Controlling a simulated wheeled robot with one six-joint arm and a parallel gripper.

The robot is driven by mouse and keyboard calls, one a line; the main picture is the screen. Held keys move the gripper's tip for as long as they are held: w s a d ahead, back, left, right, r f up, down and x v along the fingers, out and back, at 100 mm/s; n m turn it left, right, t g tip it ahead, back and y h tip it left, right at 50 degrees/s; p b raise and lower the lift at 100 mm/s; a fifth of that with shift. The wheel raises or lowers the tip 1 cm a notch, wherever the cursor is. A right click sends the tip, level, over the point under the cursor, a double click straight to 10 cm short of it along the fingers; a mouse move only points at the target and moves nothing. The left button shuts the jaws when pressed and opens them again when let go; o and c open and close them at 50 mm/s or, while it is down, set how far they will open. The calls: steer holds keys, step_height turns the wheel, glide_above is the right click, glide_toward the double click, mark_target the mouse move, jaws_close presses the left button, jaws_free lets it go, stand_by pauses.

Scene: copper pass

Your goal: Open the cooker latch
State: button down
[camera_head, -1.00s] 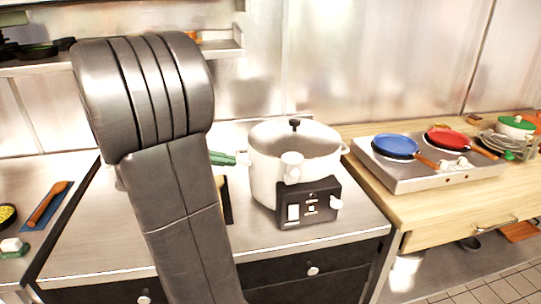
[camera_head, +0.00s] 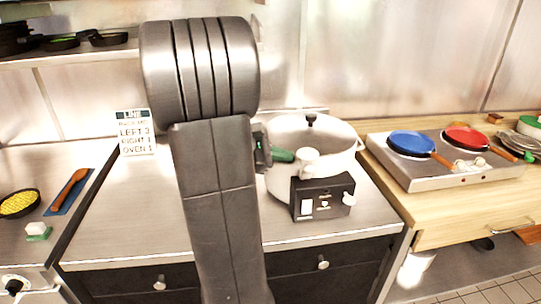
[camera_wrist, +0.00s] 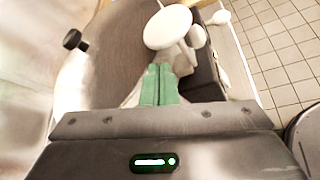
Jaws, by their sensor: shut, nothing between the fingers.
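The cooker (camera_head: 283,184) is a white pot with a lid, a black lid knob (camera_head: 311,119) and a black control box (camera_head: 322,197) on its front. A white round-ended latch (camera_head: 308,157) stands at the front above the box. In the wrist view the latch (camera_wrist: 168,27) shows as a pale disc just beyond my fingertips. My gripper (camera_head: 291,155) has green fingers, shut and empty, at the cooker's left front beside the latch. The fingers also show in the wrist view (camera_wrist: 160,72). I cannot tell whether they touch the latch. My arm hides the counter behind it.
A hotplate (camera_head: 425,180) with a blue pan (camera_head: 411,143) and a red pan (camera_head: 465,138) stands to the right on a wooden counter. A small sign (camera_head: 135,134) stands at the back left. A yellow-filled pan (camera_head: 19,204) lies far left.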

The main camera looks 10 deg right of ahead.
steer(key=shift+d+r, duration=0.3)
steer(key=shift+s+f+b, duration=0.15)
steer(key=shift+s+b, duration=0.05)
steer(key=shift+b, duration=0.4)
